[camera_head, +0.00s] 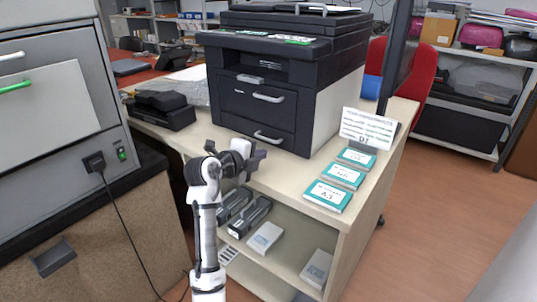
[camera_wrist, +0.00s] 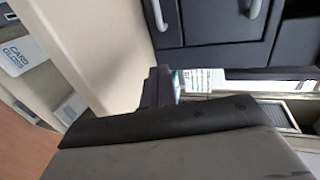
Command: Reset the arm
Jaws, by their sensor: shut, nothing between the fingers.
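My white and black arm (camera_head: 205,220) rises in front of the beige table in the head view. My gripper (camera_head: 257,158) is at its top, shut and empty, just in front of the black printer (camera_head: 262,95) and above the table's front edge. The printer's drawers look closed. In the wrist view, the dark gripper parts fill the bottom, and the printer front (camera_wrist: 212,28) with its handles shows at the top. A pale strip with a white label shows at the right there; I cannot tell what it is.
Two dark cartridges (camera_head: 250,215) and pale boxes (camera_head: 265,237) lie on the shelf under the tabletop. Teal-edged labelled packs (camera_head: 328,196) and a sign (camera_head: 368,128) stand on the table's right. A grey cabinet (camera_head: 50,120) stands close on the left. The right floor is clear.

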